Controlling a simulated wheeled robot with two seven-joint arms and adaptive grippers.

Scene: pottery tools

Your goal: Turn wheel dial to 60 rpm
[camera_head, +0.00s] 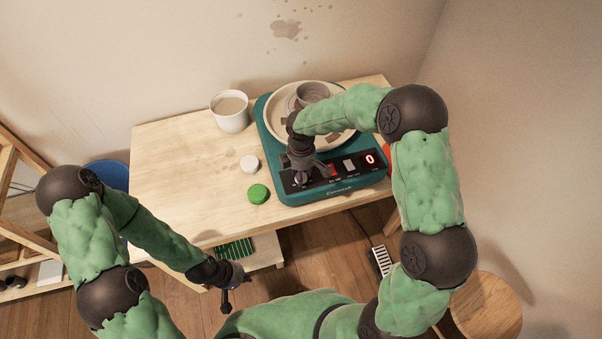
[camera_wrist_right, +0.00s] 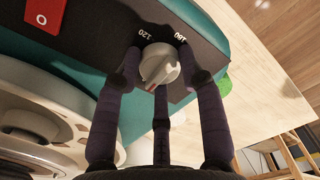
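The teal pottery wheel (camera_head: 335,191) stands on the table with a dark front panel. Its red display (camera_head: 370,159) reads 0. In the right wrist view, the grey dial (camera_wrist_right: 158,65) sits on the panel near the marks 120 and 180. My right gripper (camera_wrist_right: 160,66) has its fingers around the dial, with fingertips close against its sides; I cannot tell whether they press on it. In the head view the right gripper (camera_head: 301,178) hides the dial. My left gripper (camera_head: 237,289) is open and empty in front of the table, away from the wheel.
A white cup (camera_head: 229,112), a white round piece (camera_head: 249,163) and a green round piece (camera_head: 258,194) are on the table left of the wheel. The table's left part (camera_head: 165,165) is clear. A red power switch (camera_wrist_right: 42,15) is on the panel. A round wooden stool (camera_head: 488,307) stands at lower right.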

